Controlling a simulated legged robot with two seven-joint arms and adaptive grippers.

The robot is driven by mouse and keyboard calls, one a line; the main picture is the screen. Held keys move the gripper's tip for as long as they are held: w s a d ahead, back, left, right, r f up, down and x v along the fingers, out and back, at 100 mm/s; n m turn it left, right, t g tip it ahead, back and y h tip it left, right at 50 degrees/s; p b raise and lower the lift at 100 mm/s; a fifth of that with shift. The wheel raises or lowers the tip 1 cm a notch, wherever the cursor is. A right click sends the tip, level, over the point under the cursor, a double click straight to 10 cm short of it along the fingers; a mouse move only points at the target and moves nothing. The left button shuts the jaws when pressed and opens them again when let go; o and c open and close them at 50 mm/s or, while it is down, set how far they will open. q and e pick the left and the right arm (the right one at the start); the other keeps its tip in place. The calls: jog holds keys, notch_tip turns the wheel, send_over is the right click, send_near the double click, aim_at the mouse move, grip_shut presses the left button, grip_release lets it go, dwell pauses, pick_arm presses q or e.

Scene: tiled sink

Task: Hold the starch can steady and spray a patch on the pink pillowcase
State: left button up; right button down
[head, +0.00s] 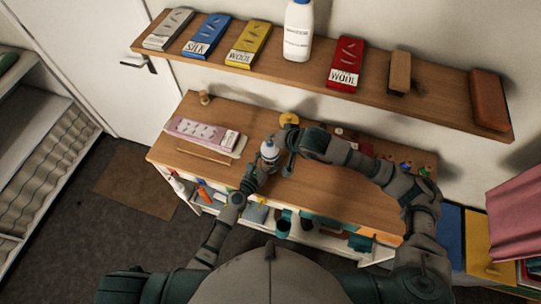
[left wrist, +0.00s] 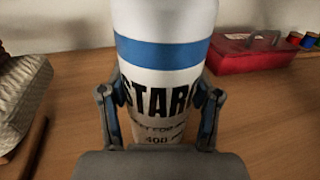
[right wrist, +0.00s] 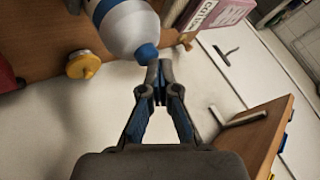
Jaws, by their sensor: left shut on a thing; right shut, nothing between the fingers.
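The starch can (head: 269,152) is white with a blue band and stands upright at the middle of the table. My left gripper (head: 255,174) is shut around its lower body; in the left wrist view the fingers (left wrist: 160,105) press both sides of the can (left wrist: 165,60), partly covering its lettering. My right gripper (head: 287,165) is beside the can. In the right wrist view its fingertips (right wrist: 158,72) are together and empty, close to the can's blue top (right wrist: 147,54); I cannot tell if they touch. Pink cloth (head: 515,215), possibly the pillowcase, hangs at the far right.
A pink box (head: 203,132) and a thin stick (head: 204,156) lie left on the wooden table (head: 345,195). A yellow knob-like thing (head: 288,118) is behind the can. A red case (left wrist: 262,55) stands right of it. The wall shelf (head: 290,72) holds boxes and a bottle.

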jog(key=shift+f, duration=0.25)
jog(key=shift+s+r, duration=0.1)
jog(key=shift+r, duration=3.4)
